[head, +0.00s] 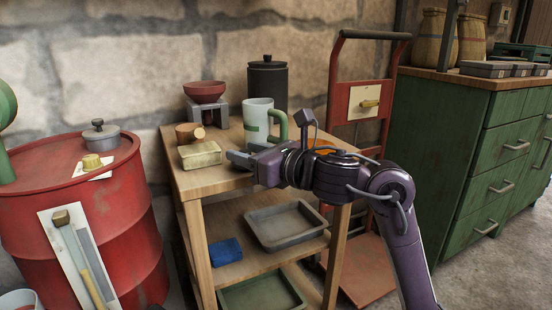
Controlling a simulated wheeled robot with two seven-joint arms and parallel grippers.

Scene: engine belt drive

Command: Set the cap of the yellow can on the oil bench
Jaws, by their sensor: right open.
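My right gripper (240,156) reaches in from the right over the wooden bench (183,181) and points left. Its jaws are open, near a cream block-like item (200,154) at the front left of the top; I cannot tell if they touch it. No yellow can shows clearly. An orange shape (321,147) is partly hidden behind my right arm; I cannot tell what it is. A small yellow-brown piece (91,161) sits on a white card on the red drum; I cannot tell if it is a cap. My left gripper is out of view.
On the bench top stand a pale mug (258,120) with a green handle, a dark canister (267,84), a red bowl (204,91) on a stand and a round wooden piece (189,134). A grey tray (285,239) lies below. The red drum (120,225) stands left, green cabinets (470,160) right.

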